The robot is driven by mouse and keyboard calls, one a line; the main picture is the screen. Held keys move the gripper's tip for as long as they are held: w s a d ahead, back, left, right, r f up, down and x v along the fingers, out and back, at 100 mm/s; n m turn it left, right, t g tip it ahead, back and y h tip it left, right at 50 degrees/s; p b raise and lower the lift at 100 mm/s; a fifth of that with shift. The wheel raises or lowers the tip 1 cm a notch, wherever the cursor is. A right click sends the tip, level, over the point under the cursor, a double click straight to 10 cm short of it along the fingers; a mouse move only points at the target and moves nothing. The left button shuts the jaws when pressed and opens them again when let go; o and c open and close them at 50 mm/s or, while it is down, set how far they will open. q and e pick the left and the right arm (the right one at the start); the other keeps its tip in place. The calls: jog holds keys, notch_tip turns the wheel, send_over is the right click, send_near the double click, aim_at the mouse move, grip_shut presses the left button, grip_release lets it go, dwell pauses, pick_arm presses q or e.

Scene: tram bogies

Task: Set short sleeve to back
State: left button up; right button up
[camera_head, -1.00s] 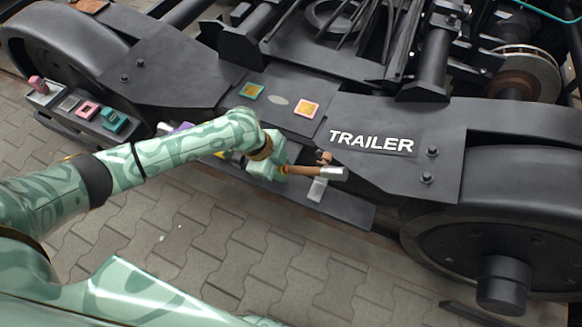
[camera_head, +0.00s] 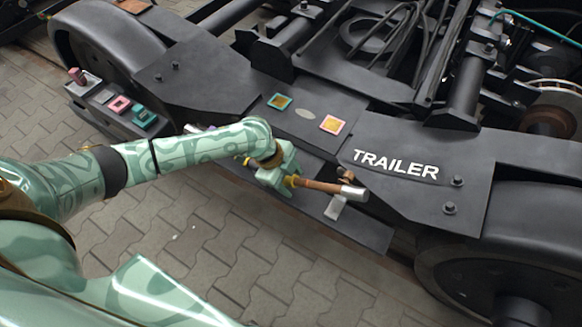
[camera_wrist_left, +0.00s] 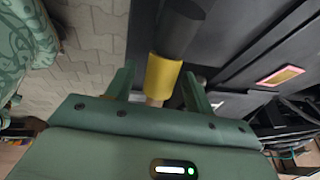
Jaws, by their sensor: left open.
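My left gripper (camera_head: 284,181) is open, low over the dark ledge beside the bogie. A rod-like piece with a brown shaft (camera_head: 318,186) and a silver end (camera_head: 354,193) extends right from its fingers. In the left wrist view, a yellow sleeve-like band (camera_wrist_left: 164,75) on a dark cylinder (camera_wrist_left: 180,30) lies between the open fingers (camera_wrist_left: 160,88). I cannot tell whether the fingers touch it, nor which part is the short sleeve. My right gripper is not in view.
A dark tray at the left holds a pink block (camera_head: 119,104), a teal block (camera_head: 144,117) and others. The bogie plate carries a teal-edged square (camera_head: 279,101), an orange square (camera_head: 333,124) and TRAILER lettering (camera_head: 396,165).

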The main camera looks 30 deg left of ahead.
pick_arm(q)
jog(key=p+v, duration=0.7)
jog(key=v, duration=0.8)
jog(key=shift+a+r, duration=0.15)
jog(key=shift+r, duration=0.15)
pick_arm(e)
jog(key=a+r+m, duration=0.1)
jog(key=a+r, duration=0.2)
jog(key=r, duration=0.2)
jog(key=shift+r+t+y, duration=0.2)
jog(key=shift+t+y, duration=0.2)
pick_arm(q)
jog(key=shift+s+f, duration=0.1)
jog(key=shift+s, duration=0.05)
